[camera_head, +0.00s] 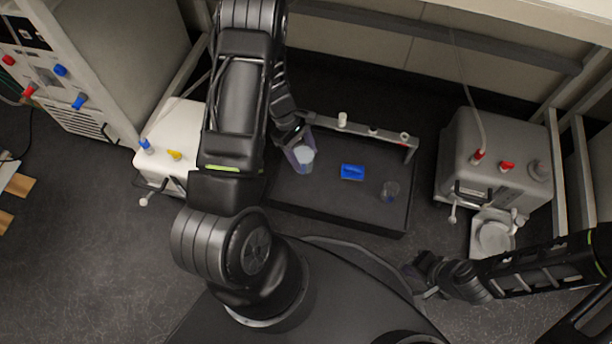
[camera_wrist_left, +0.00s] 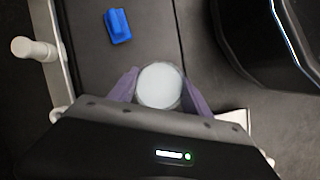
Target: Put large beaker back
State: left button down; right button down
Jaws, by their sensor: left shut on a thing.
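The large beaker (camera_head: 304,156) is a clear vessel with pale contents, seen from above near the left end of the dark tray (camera_head: 330,216). My left gripper (camera_head: 300,146) is shut on it. In the left wrist view the beaker (camera_wrist_left: 160,86) sits between the two purple fingers of my left gripper (camera_wrist_left: 158,90). I cannot tell whether its base touches the tray.
A blue block (camera_head: 352,171) lies mid-tray, and it also shows in the left wrist view (camera_wrist_left: 118,26). A pale rail with knobs (camera_head: 360,130) runs along the tray's back edge. A grey device (camera_head: 494,160) stands right, a white one (camera_head: 166,146) left.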

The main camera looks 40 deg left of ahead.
aim_at(303, 160)
pick_arm(q)
jog(key=shift+f+b, duration=1.3)
jog(key=shift+f, duration=1.8)
jog(key=shift+f+b, duration=0.85)
jog(key=shift+f, duration=1)
jog(key=shift+f, duration=0.1)
jog(key=shift+f, duration=0.15)
jog(key=shift+c, duration=2.4)
grip_release()
jog(key=shift+r, duration=0.2)
